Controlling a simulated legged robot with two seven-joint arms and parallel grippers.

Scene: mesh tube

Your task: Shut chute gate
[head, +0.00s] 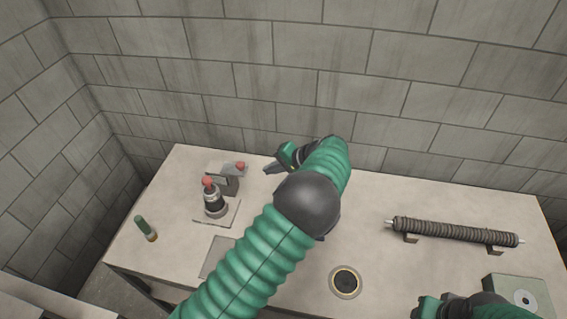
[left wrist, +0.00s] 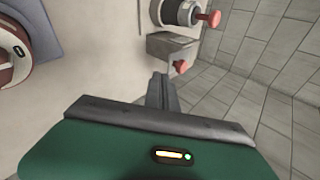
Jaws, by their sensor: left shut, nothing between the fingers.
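A grey angular block with a red knob (head: 228,174) stands at the back left of the table; it looks like the chute gate, but I cannot tell whether it is open. It also shows in the left wrist view (left wrist: 170,48), its red knob just beyond my fingertips. My left gripper (head: 270,169) is shut and empty, to the right of the block and apart from it in the head view. Its closed fingers also show in the left wrist view (left wrist: 161,85). My right gripper (head: 428,309) is partly in view at the bottom edge; its fingers are not clear.
A dark cylinder with a red knob (head: 213,203) stands on a plate in front of the block. A green-topped peg (head: 146,229), a rectangular recess (head: 214,259) and a round port (head: 345,281) are on the table (head: 385,190). A ribbed tube (head: 455,232) rests on supports at right.

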